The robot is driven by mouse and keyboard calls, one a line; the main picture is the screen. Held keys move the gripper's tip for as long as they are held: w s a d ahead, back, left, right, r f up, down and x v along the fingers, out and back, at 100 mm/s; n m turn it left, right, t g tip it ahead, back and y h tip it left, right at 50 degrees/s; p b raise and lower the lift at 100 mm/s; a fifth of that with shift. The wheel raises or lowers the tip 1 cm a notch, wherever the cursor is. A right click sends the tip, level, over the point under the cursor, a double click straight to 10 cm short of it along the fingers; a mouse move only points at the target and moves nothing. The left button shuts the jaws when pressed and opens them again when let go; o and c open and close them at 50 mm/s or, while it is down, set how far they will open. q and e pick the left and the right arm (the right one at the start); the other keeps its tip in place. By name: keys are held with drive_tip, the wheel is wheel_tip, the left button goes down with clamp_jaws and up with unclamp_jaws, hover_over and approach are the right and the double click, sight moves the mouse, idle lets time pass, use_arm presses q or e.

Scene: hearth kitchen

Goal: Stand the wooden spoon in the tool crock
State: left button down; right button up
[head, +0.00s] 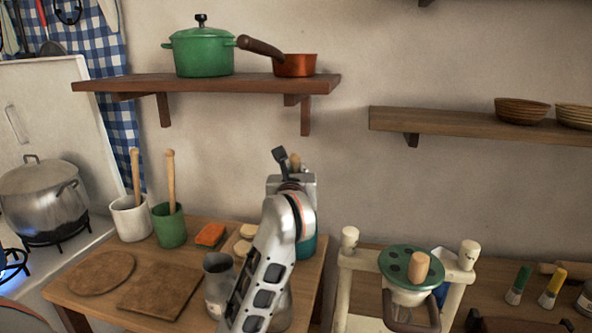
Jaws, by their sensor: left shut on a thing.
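My left gripper (287,164) is raised above the right part of the small wooden table, with its arm reaching up in front of it. It is shut, and a short light-wood end (295,161) shows at its dark finger; this looks like part of the wooden spoon, the rest hidden. A teal vessel (308,246) stands behind my arm, mostly hidden; I cannot tell if it is the tool crock. A white crock (130,220) and a green crock (170,228) stand at the table's back left, each with an upright wooden handle. My right gripper is not seen.
The table also holds a round board (101,273), a square board (161,290), an orange block (210,234) and a grey jar (218,280). A cream stand (342,293) is to the right. A shelf (215,84) with pots hangs above. A steel pot (40,200) sits left.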

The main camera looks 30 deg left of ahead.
use_arm(q)
drive_tip(key=shift+f, duration=0.15)
drive_tip(key=c, duration=2)
unclamp_jaws()
drive_tip(key=shift+o, duration=0.2)
drive_tip(key=v, duration=1.2)
